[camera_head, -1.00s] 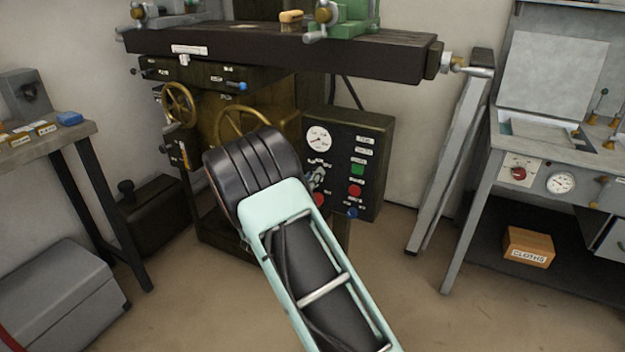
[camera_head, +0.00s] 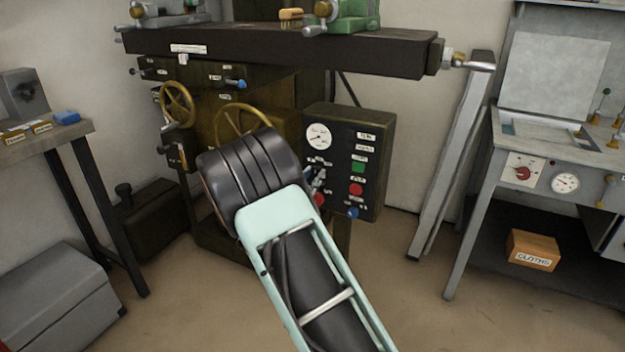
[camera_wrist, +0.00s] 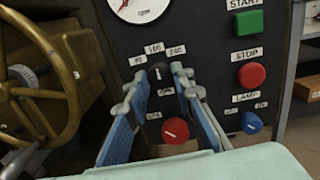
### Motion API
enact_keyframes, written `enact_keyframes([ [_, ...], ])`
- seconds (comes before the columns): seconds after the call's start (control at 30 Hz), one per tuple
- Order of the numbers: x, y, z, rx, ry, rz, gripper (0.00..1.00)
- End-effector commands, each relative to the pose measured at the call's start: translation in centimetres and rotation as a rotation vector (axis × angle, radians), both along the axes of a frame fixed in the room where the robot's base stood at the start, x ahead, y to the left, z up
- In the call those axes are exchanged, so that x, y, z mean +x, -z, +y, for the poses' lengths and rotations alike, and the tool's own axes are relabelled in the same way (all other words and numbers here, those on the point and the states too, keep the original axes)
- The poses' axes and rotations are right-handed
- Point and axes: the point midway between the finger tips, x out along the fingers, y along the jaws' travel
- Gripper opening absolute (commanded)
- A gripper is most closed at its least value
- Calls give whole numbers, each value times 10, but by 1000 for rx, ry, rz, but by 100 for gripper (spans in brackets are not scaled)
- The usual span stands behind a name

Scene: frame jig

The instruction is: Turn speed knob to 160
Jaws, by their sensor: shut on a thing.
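The black speed knob (camera_wrist: 160,76) sits below the dial gauge on the dark control panel (camera_head: 372,196), with small number labels around it; the upper middle one reads 160 (camera_wrist: 154,48). A short white mark on the knob faces up, roughly toward 160; its exact angle is hard to read. My gripper (camera_wrist: 161,84) is shut on the knob, with one blue-padded finger on each side. In the head view my gripper (camera_head: 316,182) is at the panel, partly hidden by my arm, and the knob is hidden there.
A red knob (camera_wrist: 175,130) lies just below, between my fingers. Green start (camera_wrist: 247,22) and red stop (camera_wrist: 252,74) buttons and a blue lamp knob (camera_wrist: 250,122) are close on the right. A brass handwheel (camera_wrist: 38,85) is on the left.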

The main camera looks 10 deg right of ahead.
Motion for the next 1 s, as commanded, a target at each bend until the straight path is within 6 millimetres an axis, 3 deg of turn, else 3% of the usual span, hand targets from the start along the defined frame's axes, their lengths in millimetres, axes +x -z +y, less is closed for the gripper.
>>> enact_keyframes([
  [0.47,0,0,0,16,0,-11,0],
  [0.5,0,0,0,15,0,-10,23],
  [0.63,0,0,0,15,0,-10,38],
  [1.0,-3,0,3,15,-2,-9,40],
])
